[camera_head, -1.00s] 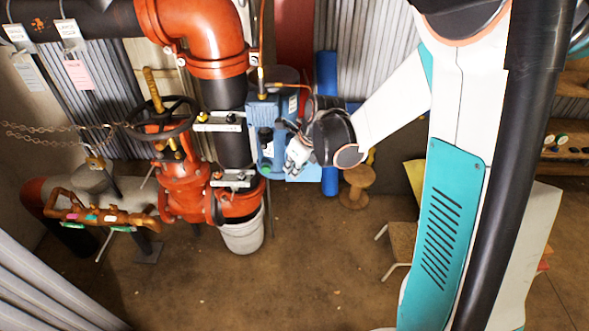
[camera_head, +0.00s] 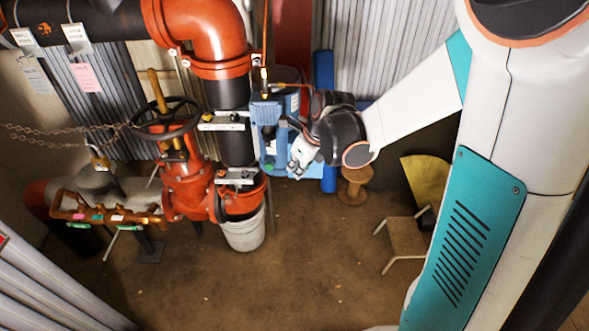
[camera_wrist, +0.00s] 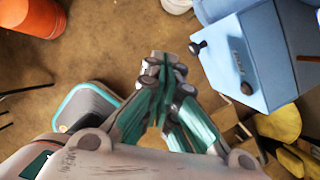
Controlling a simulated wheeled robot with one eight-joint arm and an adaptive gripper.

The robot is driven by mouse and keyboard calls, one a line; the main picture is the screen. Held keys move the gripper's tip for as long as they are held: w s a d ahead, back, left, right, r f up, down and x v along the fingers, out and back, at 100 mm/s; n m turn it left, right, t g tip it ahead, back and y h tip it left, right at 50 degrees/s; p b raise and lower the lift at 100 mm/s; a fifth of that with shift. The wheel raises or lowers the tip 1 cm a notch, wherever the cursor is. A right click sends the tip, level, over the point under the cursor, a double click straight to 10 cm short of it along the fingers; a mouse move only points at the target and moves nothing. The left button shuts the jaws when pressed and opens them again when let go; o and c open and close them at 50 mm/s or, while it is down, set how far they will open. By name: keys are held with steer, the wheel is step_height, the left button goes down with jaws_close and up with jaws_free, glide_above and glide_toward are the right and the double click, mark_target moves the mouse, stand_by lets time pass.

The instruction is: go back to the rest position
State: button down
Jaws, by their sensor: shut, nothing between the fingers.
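My gripper (camera_head: 298,172) hangs in front of and just right of the blue box-shaped device on the riser pipe in the head view. It is partly hidden behind my dark wrist joint. In the wrist view my gripper (camera_wrist: 166,62) shows from above, its green-sided fingers together with nothing between them. Open air and brown floor lie beyond the fingertips. The blue device (camera_head: 268,143) also shows in the wrist view (camera_wrist: 245,55), right of the fingers and apart from them.
A red valve with a black handwheel (camera_head: 165,118) stands left of the device. A white bucket (camera_head: 245,232) sits below the pipe. A wooden stool (camera_head: 354,187) and a small bench (camera_head: 406,238) stand to the right. The floor in front is largely clear.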

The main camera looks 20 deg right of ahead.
steer(key=s+a+r+n+t+h+p, duration=0.1)
steer(key=s+a+r+n, duration=0.1)
steer(key=s+r+n, duration=0.6)
steer(key=s+a+r+n+t+h, duration=0.1)
steer(key=s+r+n, duration=0.6)
steer(key=n, duration=1.5)
steer(key=s+a+t, duration=0.1)
steer(key=s, duration=0.3)
steer(key=shift+r+p, duration=0.4)
